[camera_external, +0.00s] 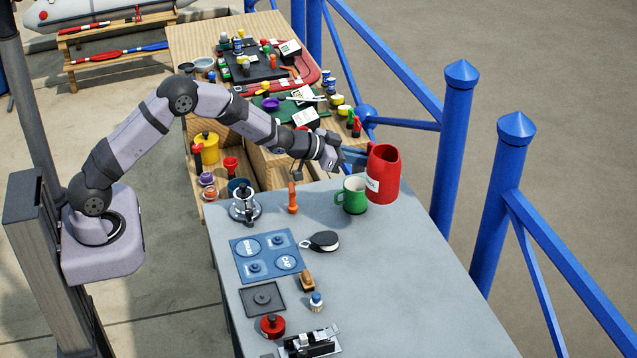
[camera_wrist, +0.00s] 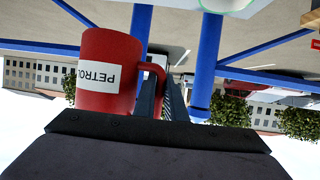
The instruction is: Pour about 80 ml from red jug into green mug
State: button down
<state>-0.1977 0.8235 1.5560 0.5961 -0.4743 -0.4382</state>
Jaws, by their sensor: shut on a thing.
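The red jug (camera_external: 384,172) has a white label and stands nearly upright at the table's far right edge. In the wrist view, the jug (camera_wrist: 108,62) appears inverted, with "PETROL" on its label. My gripper (camera_external: 356,157) is shut on the jug's handle; the fingers (camera_wrist: 162,97) are at the handle in the wrist view. The green mug (camera_external: 354,197) stands upright on the grey table, just left of the jug and in front of the gripper. I cannot tell whether the jug's base touches the table. The liquid inside both vessels is not visible.
The grey table (camera_external: 400,290) is clear on its right side. A winch (camera_external: 245,205), an orange handle (camera_external: 292,198) and a black-and-white block (camera_external: 321,241) lie left of the mug. Blue railing posts (camera_external: 455,140) rise beyond the jug. A cluttered wooden bench (camera_external: 190,45) lies behind.

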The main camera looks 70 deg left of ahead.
jog(key=s+a+f+n+y+b, duration=0.1)
jog(key=s+a, duration=0.2)
jog(key=a, duration=1.2)
jog(key=s+a+n+y, duration=0.15)
jog(key=s+a, duration=0.25)
jog(key=a, duration=1)
notch_tip(320, 180, down, 14)
jog(key=shift+w+r, duration=0.15)
jog(key=shift+w, duration=0.05)
jog(key=shift+r+m, duration=0.1)
jog(key=shift+m, duration=0.15)
